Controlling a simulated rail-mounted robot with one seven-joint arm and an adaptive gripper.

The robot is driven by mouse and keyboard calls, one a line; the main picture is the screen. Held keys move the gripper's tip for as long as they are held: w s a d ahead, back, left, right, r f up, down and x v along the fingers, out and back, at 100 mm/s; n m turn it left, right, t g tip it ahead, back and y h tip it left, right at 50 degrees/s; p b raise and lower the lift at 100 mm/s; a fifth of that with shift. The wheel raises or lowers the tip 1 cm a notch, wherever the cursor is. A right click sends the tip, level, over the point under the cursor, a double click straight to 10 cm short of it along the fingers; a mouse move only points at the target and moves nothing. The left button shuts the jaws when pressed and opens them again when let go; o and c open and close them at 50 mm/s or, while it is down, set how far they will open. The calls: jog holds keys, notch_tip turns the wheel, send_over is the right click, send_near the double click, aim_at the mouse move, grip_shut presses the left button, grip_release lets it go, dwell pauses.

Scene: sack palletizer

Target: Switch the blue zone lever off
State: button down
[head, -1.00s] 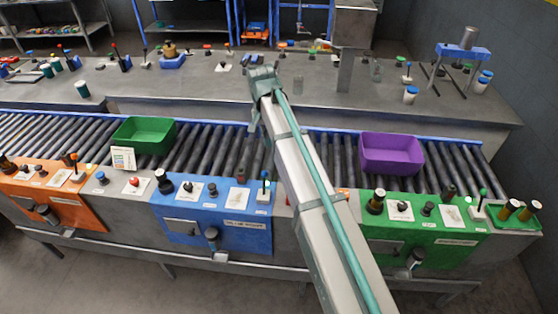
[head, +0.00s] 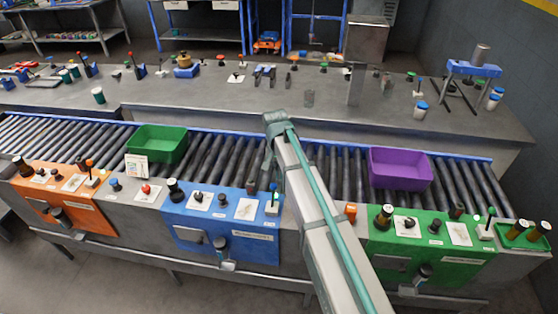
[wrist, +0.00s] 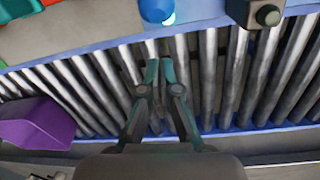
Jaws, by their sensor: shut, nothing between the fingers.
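The blue zone panel (head: 225,222) is at the front of the conveyor, left of my arm. Its lever (head: 273,188) has a blue knob on a white base at the panel's right end and looks roughly upright. The blue knob also shows at the top of the wrist view (wrist: 157,10), with a small bright spot beside it. My gripper (wrist: 152,66) is shut and empty. It is over the rollers, apart from the knob, just behind the lever. In the head view my gripper (head: 266,170) is small and its fingertips are unclear.
A dark knobbed control (wrist: 255,12) is close beside the lever. A purple bin (head: 400,170) and a green bin (head: 158,143) rest on the rollers. An orange panel (head: 62,200) and a green panel (head: 430,250) flank the blue one. The rollers around my gripper are clear.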

aim_at(273, 195)
jog(key=shift+s+a+r+p, duration=0.1)
jog(key=shift+s+a+p, duration=0.15)
jog(key=shift+s, duration=0.35)
jog(key=shift+s+a+r+p, duration=0.15)
jog(key=shift+s+p, duration=0.15)
jog(key=shift+s, duration=0.3)
jog(key=shift+s+a+r+p, duration=0.1)
jog(key=shift+s+a+p, duration=0.15)
jog(key=shift+s, duration=0.35)
